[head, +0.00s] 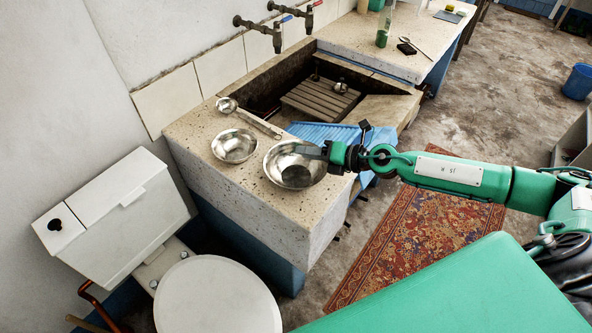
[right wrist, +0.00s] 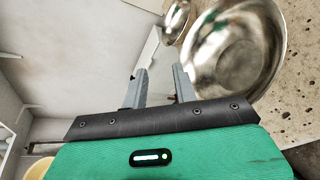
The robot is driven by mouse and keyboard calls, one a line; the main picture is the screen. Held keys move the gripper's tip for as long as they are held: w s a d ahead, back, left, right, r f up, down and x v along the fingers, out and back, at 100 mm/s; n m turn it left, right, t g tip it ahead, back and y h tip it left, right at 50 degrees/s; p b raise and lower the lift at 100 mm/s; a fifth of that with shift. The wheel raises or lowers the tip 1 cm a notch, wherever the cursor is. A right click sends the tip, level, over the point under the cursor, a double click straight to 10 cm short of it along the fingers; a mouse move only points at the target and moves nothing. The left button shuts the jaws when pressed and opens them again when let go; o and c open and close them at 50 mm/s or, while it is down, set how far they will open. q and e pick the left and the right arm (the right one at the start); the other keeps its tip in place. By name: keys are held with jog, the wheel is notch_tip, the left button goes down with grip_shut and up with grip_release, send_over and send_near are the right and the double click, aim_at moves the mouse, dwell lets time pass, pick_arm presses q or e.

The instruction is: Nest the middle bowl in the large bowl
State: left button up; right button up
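The large bowl (head: 285,174), shiny metal, stands upright near the front corner of the stone ledge. The middle bowl (head: 234,147), smaller and also metal, stands just left of it, apart, and looks empty. My right gripper (head: 309,151) is over the right rim of the large bowl in the head view. In the right wrist view its two fingers (right wrist: 159,72) are apart with nothing visible between them. There the large bowl (right wrist: 238,55) is just right of the fingers, and the middle bowl (right wrist: 176,22) is beyond at the top. My left gripper is not in view.
A metal ladle (head: 228,105) lies behind the bowls. The trough (head: 270,85) holds a slatted rack (head: 318,98) and a small round metal object (head: 340,88). Taps (head: 262,30) are above, a toilet (head: 215,297) at front left.

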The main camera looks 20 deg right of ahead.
jog(key=d+f+n+g+h, duration=0.3)
jog(key=d+n, duration=0.1)
jog(key=d, duration=0.8)
jog(key=p, duration=0.2)
send_near(305, 159)
jog(key=shift+p+x, duration=0.3)
jog(key=shift+x, duration=2.6)
jog(key=shift+r, duration=0.1)
grip_shut()
